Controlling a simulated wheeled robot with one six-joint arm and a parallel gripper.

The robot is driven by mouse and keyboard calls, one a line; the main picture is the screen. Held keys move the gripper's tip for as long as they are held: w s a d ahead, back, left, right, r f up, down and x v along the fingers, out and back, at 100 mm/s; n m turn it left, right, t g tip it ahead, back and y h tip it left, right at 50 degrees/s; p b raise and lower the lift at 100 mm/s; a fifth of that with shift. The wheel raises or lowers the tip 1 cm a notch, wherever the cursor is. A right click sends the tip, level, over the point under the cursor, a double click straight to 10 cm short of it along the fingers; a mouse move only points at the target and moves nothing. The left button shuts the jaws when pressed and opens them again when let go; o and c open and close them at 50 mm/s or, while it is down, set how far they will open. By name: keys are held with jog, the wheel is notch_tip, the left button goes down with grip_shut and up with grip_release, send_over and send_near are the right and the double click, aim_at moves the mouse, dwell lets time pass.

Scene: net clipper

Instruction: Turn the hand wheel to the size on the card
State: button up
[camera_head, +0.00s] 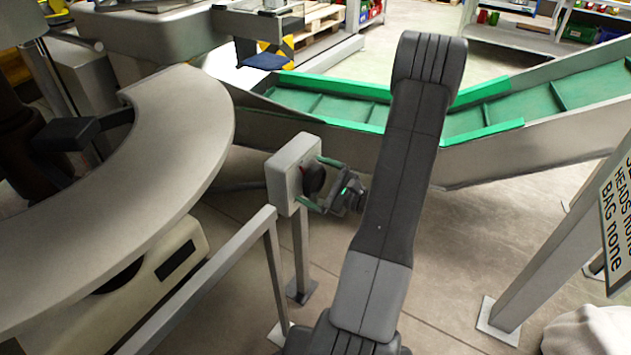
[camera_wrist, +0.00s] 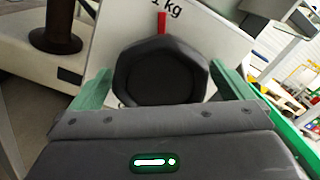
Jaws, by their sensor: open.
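The hand wheel (camera_wrist: 160,72) is a black faceted knob on a pale plate (camera_wrist: 105,35) in the wrist view. A red mark (camera_wrist: 162,23) sits just above it, with "1 kg" printed at the plate's top edge. In the head view the hand wheel (camera_head: 313,178) is on the side of a grey box on a post. My gripper (camera_wrist: 160,88) is open, with one green finger on each side of the wheel; I cannot tell whether they touch it. My gripper (camera_head: 330,182) also shows at the box in the head view. The card (camera_head: 616,225) is cut off at the right; "BAG none" is readable.
A green conveyor (camera_head: 340,105) runs behind the box. A curved grey table (camera_head: 185,120) and a metal rail (camera_head: 215,270) stand at the left. A sloping metal leg (camera_head: 555,250) and a white sack (camera_head: 590,330) are at the right.

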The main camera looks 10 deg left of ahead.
jog(key=p+v, duration=0.1)
jog(key=v, duration=1.2)
jog(key=shift+d+p, duration=0.3)
jog(key=shift+s, duration=0.1)
jog(key=b+x, duration=0.1)
jog(key=x, duration=1.3)
jog(key=shift+b, duration=0.35)
jog(key=shift+d, duration=0.15)
